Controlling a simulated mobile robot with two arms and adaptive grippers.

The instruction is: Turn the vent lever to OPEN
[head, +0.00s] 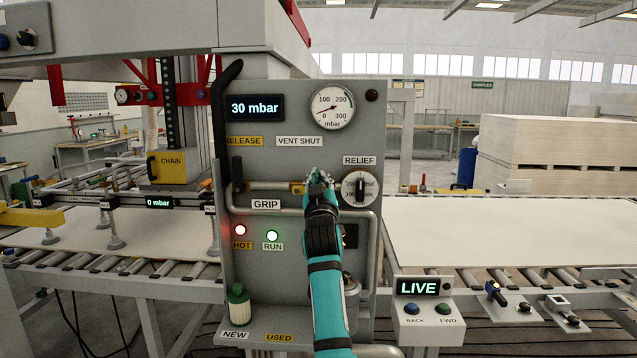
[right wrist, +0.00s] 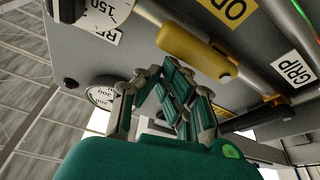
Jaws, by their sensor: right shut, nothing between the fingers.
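My right gripper (head: 318,180) is in front of the grey control panel (head: 262,165), left of the relief dial. Its fingers also show in the right wrist view (right wrist: 172,98); they are shut with nothing between them. A yellow lever handle (right wrist: 197,52), apparently the vent lever, lies just beyond the fingers; I cannot tell whether they touch it. In the head view only a small yellow part (head: 297,188) shows beside the gripper. A yellow label (right wrist: 232,10) reading "OP", cut off, is near the handle. The "VENT SHUT" sign (head: 299,141) is above. My left gripper is not in view.
The relief dial (head: 360,188) is close to the right of the gripper. A black-handled lever (head: 237,172) stands at the panel's left by the pipe. The display (head: 255,108) reads 30 mbar. A green-capped bottle (head: 238,302) stands on the lower shelf.

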